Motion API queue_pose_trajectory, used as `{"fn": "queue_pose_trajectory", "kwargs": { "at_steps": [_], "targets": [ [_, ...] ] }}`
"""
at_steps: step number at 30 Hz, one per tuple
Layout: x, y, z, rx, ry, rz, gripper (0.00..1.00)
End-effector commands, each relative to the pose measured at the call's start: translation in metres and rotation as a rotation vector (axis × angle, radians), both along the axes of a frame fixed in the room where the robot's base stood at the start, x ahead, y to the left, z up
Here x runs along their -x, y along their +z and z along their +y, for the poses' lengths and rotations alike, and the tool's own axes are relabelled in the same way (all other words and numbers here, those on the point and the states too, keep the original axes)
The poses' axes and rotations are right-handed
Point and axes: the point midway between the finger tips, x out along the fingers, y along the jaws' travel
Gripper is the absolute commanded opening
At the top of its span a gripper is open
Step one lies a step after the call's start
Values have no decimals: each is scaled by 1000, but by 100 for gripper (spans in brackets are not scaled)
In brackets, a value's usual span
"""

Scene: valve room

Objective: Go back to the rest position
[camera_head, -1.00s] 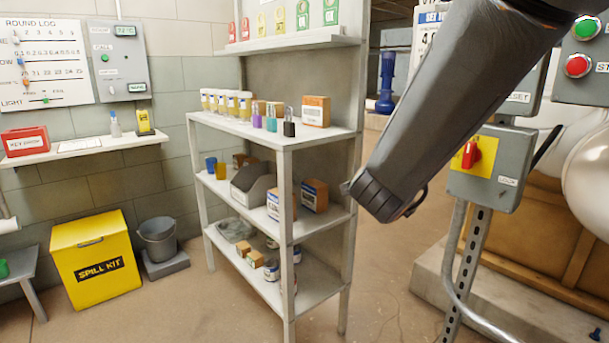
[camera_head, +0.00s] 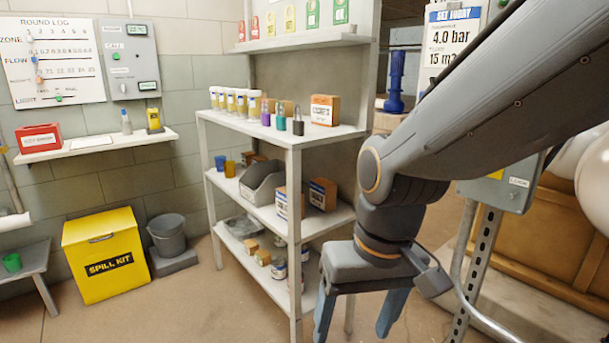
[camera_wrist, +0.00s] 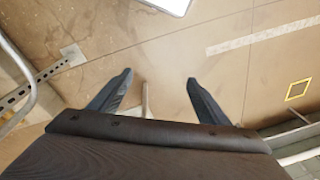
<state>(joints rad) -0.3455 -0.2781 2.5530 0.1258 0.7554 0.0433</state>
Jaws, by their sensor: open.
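My gripper (camera_head: 355,322) hangs pointing down at the lower right of the head view, in front of the right side of the white shelf unit (camera_head: 293,240). Its two fingers are apart, with nothing seen between them. In the wrist view my gripper (camera_wrist: 160,82) also shows open and empty, with bare floor below and a thin post between the fingers.
A grey control box (camera_head: 510,187) on a slotted post (camera_head: 478,262) stands just right of my gripper. A yellow spill kit (camera_head: 104,255) and a grey bucket (camera_head: 167,235) stand at the left. Open floor (camera_head: 190,305) lies in front of them.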

Motion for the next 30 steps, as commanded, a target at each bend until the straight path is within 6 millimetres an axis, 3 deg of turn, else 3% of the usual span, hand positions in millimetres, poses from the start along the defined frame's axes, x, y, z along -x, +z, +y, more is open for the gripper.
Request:
{"fn": "queue_pose_trajectory", "kwargs": {
  "at_steps": [4,17,30],
  "targets": [
    [29,4,-16,75,111,78,70],
    [23,43,-40,81,8,79,70],
    [24,105,-92,100,-144,89,70]
  ]
}}
